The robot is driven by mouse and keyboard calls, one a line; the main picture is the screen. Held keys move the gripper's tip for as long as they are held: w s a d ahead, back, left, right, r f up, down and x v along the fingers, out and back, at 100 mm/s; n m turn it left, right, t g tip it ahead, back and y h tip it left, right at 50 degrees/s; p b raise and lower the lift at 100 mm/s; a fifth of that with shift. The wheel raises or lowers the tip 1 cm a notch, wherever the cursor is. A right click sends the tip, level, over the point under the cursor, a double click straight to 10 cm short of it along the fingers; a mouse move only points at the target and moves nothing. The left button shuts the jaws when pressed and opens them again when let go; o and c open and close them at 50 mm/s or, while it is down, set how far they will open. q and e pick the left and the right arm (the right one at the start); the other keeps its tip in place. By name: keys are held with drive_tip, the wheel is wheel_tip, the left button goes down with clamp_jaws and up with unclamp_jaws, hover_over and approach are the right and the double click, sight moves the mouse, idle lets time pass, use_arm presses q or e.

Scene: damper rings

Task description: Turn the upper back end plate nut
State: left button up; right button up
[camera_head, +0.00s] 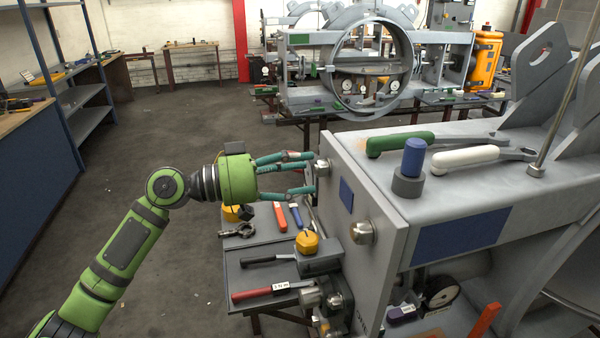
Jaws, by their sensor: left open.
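The grey end plate (347,195) of the large machine stands at the right of centre, facing left. A metal nut (323,167) sits on its far upper part, and another rounded nut (361,232) sits nearer to me. My left gripper (312,173) comes in from the left with its teal fingers apart, pointing at the far nut. Its fingertips are close to that nut, one above and one below in the picture; I cannot tell whether they touch it. My right gripper is not in view.
A green-handled wrench (400,142), a white-handled wrench (467,156) and a blue-topped cylinder (412,160) are on the machine's top. A tool table (240,275) with a red-handled tool (262,293) stands below my gripper. The floor at left is clear.

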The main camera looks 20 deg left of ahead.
use_arm(q)
drive_tip(key=b+v, duration=0.3)
drive_tip(key=v, duration=0.2)
drive_tip(key=shift+s+a+b, duration=0.15)
drive_tip(key=shift+a+b, duration=0.1)
drive_tip(key=shift+b, duration=0.15)
